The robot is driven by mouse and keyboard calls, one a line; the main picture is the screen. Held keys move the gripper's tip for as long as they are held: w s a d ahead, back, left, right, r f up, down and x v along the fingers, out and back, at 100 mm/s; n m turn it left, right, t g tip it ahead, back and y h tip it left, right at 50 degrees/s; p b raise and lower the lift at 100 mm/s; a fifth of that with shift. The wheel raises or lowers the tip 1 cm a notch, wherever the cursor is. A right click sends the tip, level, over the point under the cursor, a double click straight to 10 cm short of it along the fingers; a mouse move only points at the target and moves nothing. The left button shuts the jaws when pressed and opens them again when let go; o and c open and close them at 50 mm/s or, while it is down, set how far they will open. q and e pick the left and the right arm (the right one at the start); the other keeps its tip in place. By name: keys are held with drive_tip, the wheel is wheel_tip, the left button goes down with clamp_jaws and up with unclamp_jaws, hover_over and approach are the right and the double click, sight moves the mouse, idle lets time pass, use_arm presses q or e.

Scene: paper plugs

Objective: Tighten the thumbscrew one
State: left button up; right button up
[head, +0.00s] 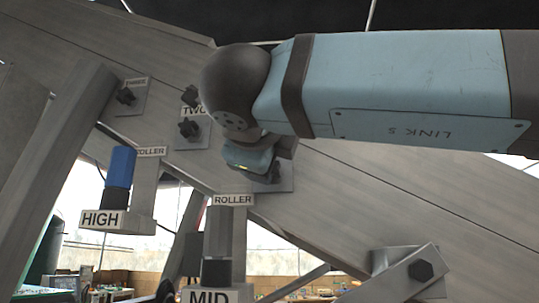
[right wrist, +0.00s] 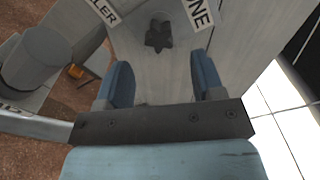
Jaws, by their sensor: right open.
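Thumbscrew one is a black star-shaped knob (right wrist: 158,34) on a grey plate, beside a label ending in "NE" (right wrist: 200,12) in the right wrist view. In the head view a dark part of it (head: 274,174) shows just past my right gripper (head: 249,158). In the right wrist view my right gripper (right wrist: 161,70) is open, its blue fingers spread wide. The knob lies beyond the fingertips, roughly centred between them, and nothing is held. My left gripper is not in view.
A blue-topped HIGH post (head: 121,166) and a MID post (head: 216,270) stand below.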

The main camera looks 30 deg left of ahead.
drive_tip(key=shift+x, duration=0.85)
drive_tip(key=shift+s, duration=0.1)
drive_tip(key=n+p, duration=1.3)
drive_tip(key=n, duration=1.1)
drive_tip(key=shift+f, duration=0.1)
